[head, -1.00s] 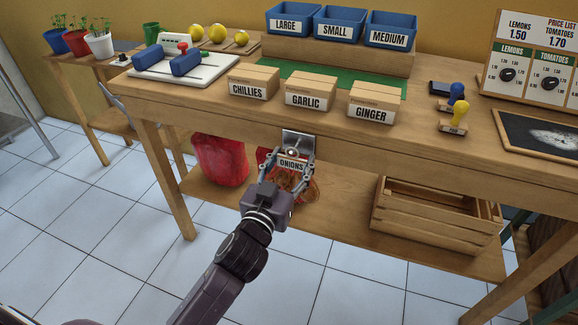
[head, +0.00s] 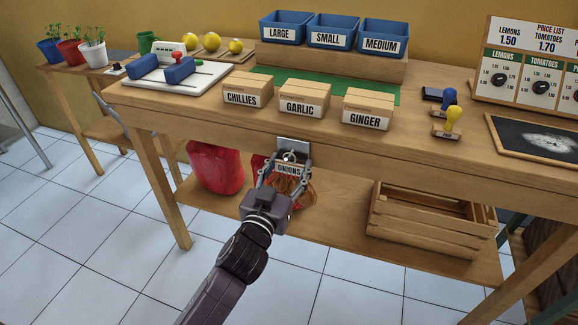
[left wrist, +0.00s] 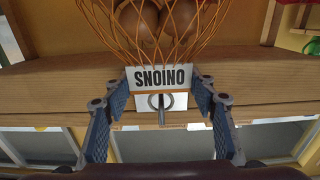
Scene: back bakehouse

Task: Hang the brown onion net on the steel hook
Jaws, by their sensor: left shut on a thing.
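My left gripper (head: 288,173) is shut on the white ONIONS tag (head: 289,170) of the brown onion net (head: 296,191), just below the table's front edge. In the left wrist view the fingers (left wrist: 163,92) clasp the tag (left wrist: 163,78) from both sides. The orange-brown mesh with onions (left wrist: 150,22) shows beyond it. A metal ring (left wrist: 152,101) on the tag is in front of the white hook plate (left wrist: 180,102). A dark hook bar shows within the ring's outline; I cannot tell whether the ring is around it. The plate (head: 294,145) is on the table's front.
A red net (head: 217,168) is left of the onion net, under the table. A wooden crate (head: 420,238) stands on the lower shelf at right. Boxes of chillies (head: 247,90), garlic (head: 304,97) and ginger (head: 367,109) stand on the tabletop above.

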